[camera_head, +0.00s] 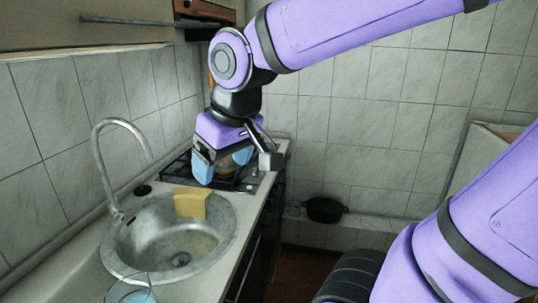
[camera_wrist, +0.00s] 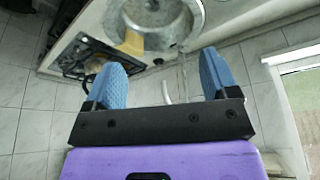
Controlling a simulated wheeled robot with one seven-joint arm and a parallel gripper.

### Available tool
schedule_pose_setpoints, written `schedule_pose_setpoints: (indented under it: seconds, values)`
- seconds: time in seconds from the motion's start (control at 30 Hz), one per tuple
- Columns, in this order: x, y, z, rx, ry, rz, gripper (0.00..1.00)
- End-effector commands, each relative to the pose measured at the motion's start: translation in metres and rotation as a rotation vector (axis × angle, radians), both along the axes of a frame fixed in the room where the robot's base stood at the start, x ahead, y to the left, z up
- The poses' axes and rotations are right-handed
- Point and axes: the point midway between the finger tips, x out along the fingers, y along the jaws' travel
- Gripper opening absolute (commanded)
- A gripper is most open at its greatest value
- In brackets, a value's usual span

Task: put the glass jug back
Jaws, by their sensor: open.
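A clear glass vessel (camera_head: 131,290), which looks like the glass jug, stands on the near counter at the bottom left of the head view. The frame edge cuts off its lower part, and I see no handle. My gripper (camera_head: 222,167) is well beyond it, above the counter between the sink and the stove. Its blue fingers point down and are spread apart. In the wrist view my gripper (camera_wrist: 163,72) is open, with no clearly held object between the fingers.
A black stove (camera_head: 175,170) lies behind my gripper. A dark pot (camera_head: 324,210) stands on a low ledge at the back.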

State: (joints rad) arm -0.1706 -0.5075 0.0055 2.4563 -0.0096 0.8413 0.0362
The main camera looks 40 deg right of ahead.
Motion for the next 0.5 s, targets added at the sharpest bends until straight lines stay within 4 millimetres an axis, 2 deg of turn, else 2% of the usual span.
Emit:
schedule_pose_setpoints:
  seconds: [0.1,0.3,0.5]
  values:
    - [-0.022,-0.018,0.009,0.005,-0.04,-0.051,0.8]
    - [-0.052,-0.037,0.017,0.009,-0.087,-0.115,0.8]
    - [-0.066,-0.044,0.018,0.01,-0.108,-0.144,0.8]
